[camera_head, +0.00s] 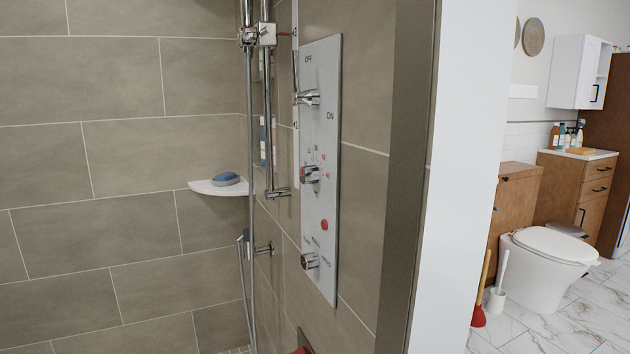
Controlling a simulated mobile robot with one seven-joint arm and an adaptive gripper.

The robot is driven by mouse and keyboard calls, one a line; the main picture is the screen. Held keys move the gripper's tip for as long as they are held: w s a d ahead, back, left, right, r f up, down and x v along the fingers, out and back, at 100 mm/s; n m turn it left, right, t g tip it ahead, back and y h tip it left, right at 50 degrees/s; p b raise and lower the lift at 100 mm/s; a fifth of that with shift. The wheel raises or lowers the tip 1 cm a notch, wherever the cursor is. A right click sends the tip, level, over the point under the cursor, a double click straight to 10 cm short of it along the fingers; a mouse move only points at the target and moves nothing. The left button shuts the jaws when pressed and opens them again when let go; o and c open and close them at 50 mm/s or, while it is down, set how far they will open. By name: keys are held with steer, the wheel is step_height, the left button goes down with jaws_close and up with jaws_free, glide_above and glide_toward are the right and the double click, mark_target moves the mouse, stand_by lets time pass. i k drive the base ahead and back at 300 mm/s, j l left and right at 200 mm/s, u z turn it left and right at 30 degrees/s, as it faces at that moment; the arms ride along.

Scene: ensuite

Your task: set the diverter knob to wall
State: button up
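The shower control panel (322,205) is a tall pale metal plate on the tiled wall, seen at a steep angle. The lowest knob, which I take as the diverter knob (310,261), is chrome and round with small labels around and above it. The labels are too small to read surely, and I cannot tell which one the knob points to. Above it are a temperature-style knob (310,174) with red and blue marks, and a chrome lever (307,98) between the words OFF and ON. A red button (325,225) sits above the lowest knob. My gripper is not in view.
A chrome shower rail (250,190) with hose stands left of the panel. A corner shelf (218,188) holds a blue object. A white wall end (460,170) stands at right, with a toilet (545,265) beyond. A small red edge shows at the bottom.

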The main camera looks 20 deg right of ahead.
mark_target(309, 261)
steer(key=i+j, duration=0.3)
steer(key=j, duration=0.15)
steer(key=i+j+z, duration=0.1)
steer(key=i+j, duration=0.2)
steer(key=j, duration=0.2)
